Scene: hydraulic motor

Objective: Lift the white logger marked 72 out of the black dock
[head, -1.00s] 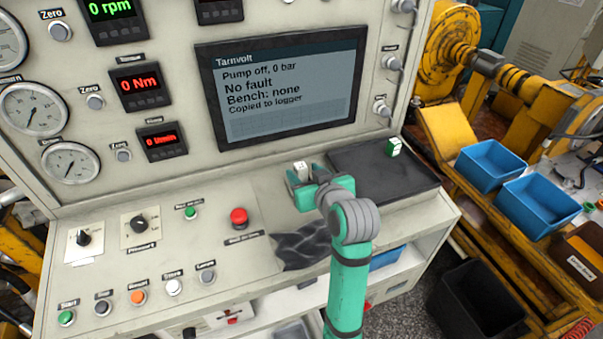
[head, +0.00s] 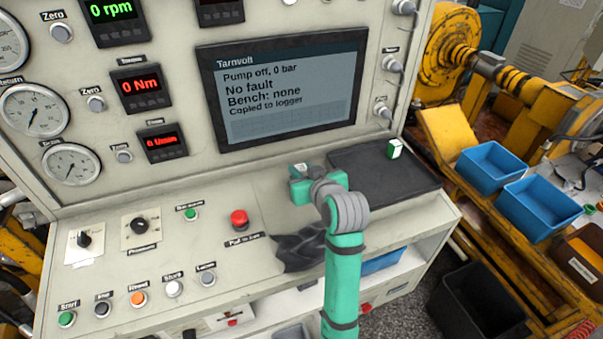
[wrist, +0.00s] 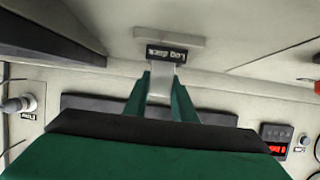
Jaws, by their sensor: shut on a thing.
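My gripper (head: 305,182) is at the back of the console's sloped top, below the screen. It is shut on a small white block, the logger (head: 301,167), whose light top shows past the fingers. In the wrist view, the green fingers (wrist: 162,92) hold the white logger (wrist: 159,77) between their tips. A black "Log dock" label (wrist: 166,54) shows upside down just beyond it. The number 72 cannot be read. I cannot make out the dock itself, nor tell whether the logger's lower end is still in it.
A dark mat (head: 375,178) lies right of my gripper, with a green and white block (head: 394,149) at its back. The screen (head: 283,88) stands behind. A red stop button (head: 239,219) and crumpled dark cloth (head: 300,247) are to the left and front.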

